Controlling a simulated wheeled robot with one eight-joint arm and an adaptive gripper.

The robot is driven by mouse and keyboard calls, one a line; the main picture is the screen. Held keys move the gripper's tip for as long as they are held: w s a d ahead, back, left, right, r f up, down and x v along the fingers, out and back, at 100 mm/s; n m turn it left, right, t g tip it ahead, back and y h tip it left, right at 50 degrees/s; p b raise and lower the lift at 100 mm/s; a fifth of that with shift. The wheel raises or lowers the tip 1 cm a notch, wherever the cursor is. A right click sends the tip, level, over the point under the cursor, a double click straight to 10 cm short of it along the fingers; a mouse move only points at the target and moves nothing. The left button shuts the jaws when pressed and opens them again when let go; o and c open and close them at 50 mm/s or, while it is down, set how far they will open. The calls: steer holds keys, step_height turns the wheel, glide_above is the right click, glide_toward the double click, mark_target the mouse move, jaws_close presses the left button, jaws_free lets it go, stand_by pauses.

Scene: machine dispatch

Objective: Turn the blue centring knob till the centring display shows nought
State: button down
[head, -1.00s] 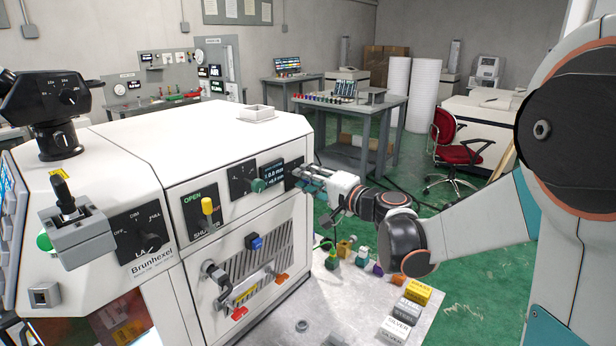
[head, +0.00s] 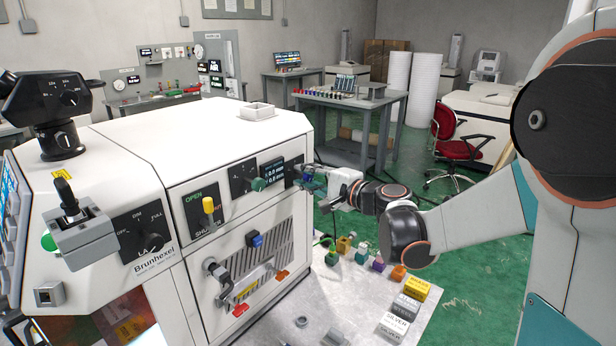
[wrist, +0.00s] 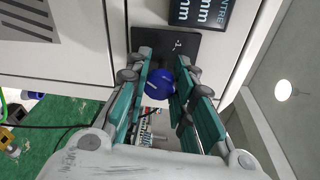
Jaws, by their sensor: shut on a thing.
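The blue centring knob (wrist: 159,84) sits on a dark plate on the machine's front. In the wrist view it lies between the teal fingers of my gripper (wrist: 160,88), which are shut on it. A pale pointer mark shows on the knob. In the head view my gripper (head: 314,178) is at the right end of the machine's control row, and its fingers partly hide the knob. The centring display (head: 274,171) is a dark panel left of the knob with lines in mm, too small to read surely. In the wrist view the display (wrist: 200,12) is cut off.
A green knob (head: 259,184) and a yellow shutter lever (head: 208,205) are on the same panel, left of the display. Below stands a pale table (head: 350,312) with small coloured pieces and labelled blocks.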

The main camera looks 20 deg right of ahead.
steer(key=c, duration=1.3)
jaws_free()
steer(key=shift+c, duration=0.2)
steer(key=v, duration=1.2)
